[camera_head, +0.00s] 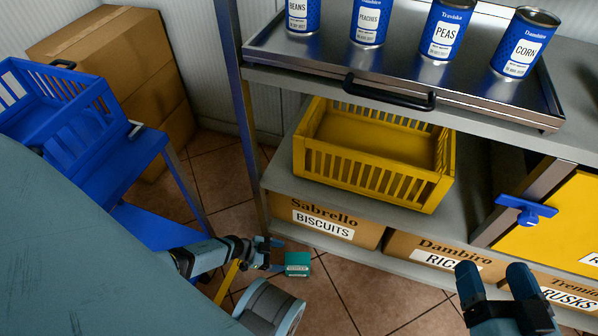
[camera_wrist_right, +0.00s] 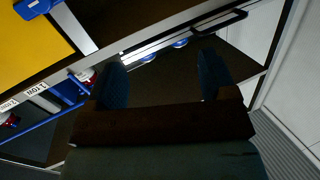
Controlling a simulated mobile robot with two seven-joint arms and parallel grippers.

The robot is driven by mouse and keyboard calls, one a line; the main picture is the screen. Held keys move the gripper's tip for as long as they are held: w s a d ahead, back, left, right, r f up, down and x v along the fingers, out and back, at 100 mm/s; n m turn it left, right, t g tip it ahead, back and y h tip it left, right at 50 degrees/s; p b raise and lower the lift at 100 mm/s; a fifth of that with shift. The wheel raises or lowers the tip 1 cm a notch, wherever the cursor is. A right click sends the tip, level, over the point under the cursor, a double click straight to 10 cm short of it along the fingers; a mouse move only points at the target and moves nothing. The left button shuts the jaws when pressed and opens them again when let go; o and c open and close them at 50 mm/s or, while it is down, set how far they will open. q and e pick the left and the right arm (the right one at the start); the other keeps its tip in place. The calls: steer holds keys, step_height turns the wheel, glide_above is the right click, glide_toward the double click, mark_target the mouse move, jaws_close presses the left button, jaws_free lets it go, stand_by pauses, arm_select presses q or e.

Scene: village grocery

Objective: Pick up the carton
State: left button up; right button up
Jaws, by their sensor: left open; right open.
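A small teal carton (camera_head: 297,264) with a pale label shows in the head view, low in the middle against the tiled floor. My left gripper (camera_head: 270,253) is just to its left, open, with its fingers pointing towards the carton. I cannot tell whether they touch it or how far apart they are in depth. My right gripper (camera_head: 496,283) is at the lower right of the head view in front of the shelf, open and empty. Its two blue fingers also show spread apart in the right wrist view (camera_wrist_right: 163,78). The carton does not show in that view.
A shelf holds a metal tray (camera_head: 400,84) of blue cans, a yellow crate (camera_head: 370,165) and cardboard boxes, including a biscuits box (camera_head: 325,222). A blue crate (camera_head: 60,110) stands on a blue cart at left. Brown boxes (camera_head: 110,60) stand behind. Tiled floor (camera_head: 350,290) lies before the shelf.

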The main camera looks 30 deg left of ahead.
mark_target(295, 258)
arm_select(q)
steer(key=b+x, duration=0.1)
steer(key=x, duration=0.1)
steer(key=b+x, duration=0.3)
steer(key=x, duration=0.1)
steer(key=shift+w+a+f, duration=0.2)
steer(key=shift+f, duration=0.3)
steer(key=shift+w+d+b, duration=0.25)
steer(key=shift+d+b, duration=0.05)
steer(key=shift+b, duration=0.05)
arm_select(e)
steer(key=w+n, duration=0.1)
steer(key=w+d+n+t+y, duration=0.1)
steer(key=n, duration=0.1)
steer(key=shift+d+r+t, duration=0.3)
